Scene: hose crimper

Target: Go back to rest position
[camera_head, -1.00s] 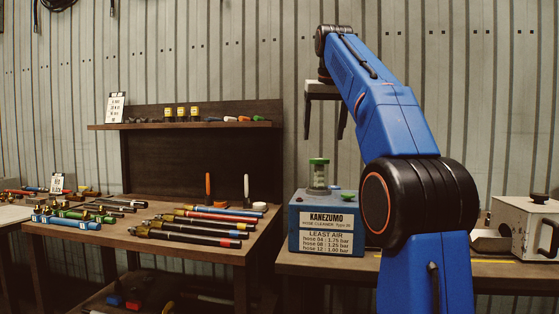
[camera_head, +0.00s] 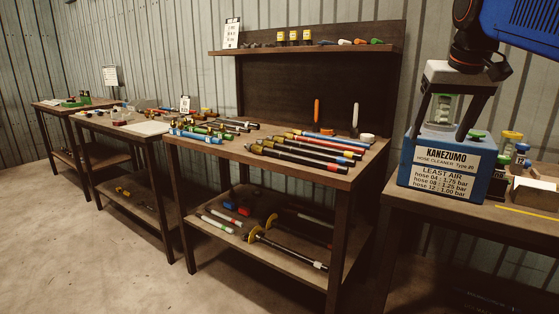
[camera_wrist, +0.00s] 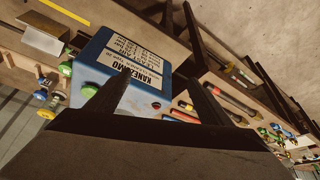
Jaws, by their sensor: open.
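My gripper (camera_head: 443,132) hangs pointing down at the right of the head view, open, with two dark fingers apart. In that view its fingers overlap the blue KANEZUMO hose cleaner (camera_head: 445,170), and the clear green-topped cylinder on the cleaner shows between them. In the wrist view my gripper (camera_wrist: 158,82) holds nothing between its fingers, and the cleaner (camera_wrist: 118,55) lies beyond them with its label visible. Whether a finger touches the cleaner I cannot tell. My blue arm enters at the top right of the head view.
The middle workbench (camera_head: 260,165) bears several hoses with coloured bands, with more on its lower shelf. A back panel (camera_head: 310,85) carries a shelf of small parts. Small bottles (camera_head: 515,150) stand right of the cleaner. Further tables stand at the left; the floor (camera_head: 90,250) in front is clear.

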